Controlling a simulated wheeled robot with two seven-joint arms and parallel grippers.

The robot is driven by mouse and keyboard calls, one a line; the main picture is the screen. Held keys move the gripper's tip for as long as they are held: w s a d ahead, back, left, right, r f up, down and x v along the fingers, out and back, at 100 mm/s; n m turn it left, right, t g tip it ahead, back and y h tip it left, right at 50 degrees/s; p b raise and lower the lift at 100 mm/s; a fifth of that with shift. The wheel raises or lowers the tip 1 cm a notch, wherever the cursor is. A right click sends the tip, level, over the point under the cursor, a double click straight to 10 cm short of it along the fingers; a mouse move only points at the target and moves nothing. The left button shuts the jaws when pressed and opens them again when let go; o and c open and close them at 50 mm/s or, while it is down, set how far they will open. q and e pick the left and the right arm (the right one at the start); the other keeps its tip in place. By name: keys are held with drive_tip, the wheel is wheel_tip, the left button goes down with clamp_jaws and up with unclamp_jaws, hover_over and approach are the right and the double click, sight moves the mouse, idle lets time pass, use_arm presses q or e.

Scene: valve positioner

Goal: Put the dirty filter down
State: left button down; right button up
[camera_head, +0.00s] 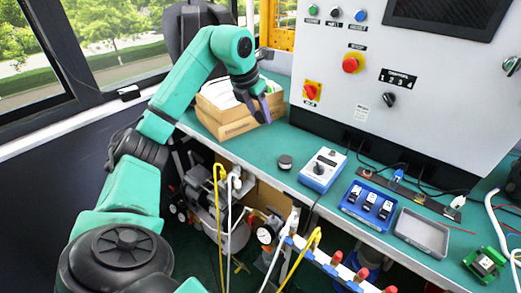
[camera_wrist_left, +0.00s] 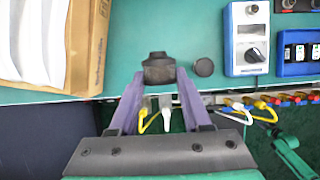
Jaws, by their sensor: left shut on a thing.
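My left gripper (camera_head: 260,105) reaches down over the green bench, beside the cardboard box. In the left wrist view its two purple fingers (camera_wrist_left: 158,85) are closed on a dark, blocky piece, which looks like the dirty filter (camera_wrist_left: 158,68). The fingers cover part of its sides. In the head view the held piece is too small and covered to make out clearly. From these views I cannot tell whether it touches the bench. A separate dark round piece (camera_wrist_left: 204,67) lies on the bench to the right of it; it also shows in the head view (camera_head: 285,162). My right gripper is not in view.
The cardboard box (camera_head: 232,117) with white contents stands left of the gripper. A blue-white meter (camera_head: 323,169), a blue tray (camera_head: 347,211) with small parts and an empty grey tray (camera_head: 421,234) lie to the right. The control cabinet (camera_head: 450,110) stands behind. Cables hang below the bench edge.

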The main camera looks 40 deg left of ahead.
use_arm(q)
drive_tip(key=b, duration=0.2)
approach(263, 153)
drive_tip(key=x, duration=0.5)
drive_tip(key=shift+f, duration=0.25)
drive_tip(key=shift+w+a+f, duration=0.1)
drive_tip(key=shift+w+f, duration=0.05)
drive_tip(key=shift+w, duration=0.05)
drive_tip(key=shift+f, duration=0.1)
drive_tip(key=shift+c, duration=1.8)
unclamp_jaws()
drive_tip(key=p+v, duration=0.1)
drive_tip(key=v, duration=1.1)
drive_tip(key=shift+r, duration=0.25)
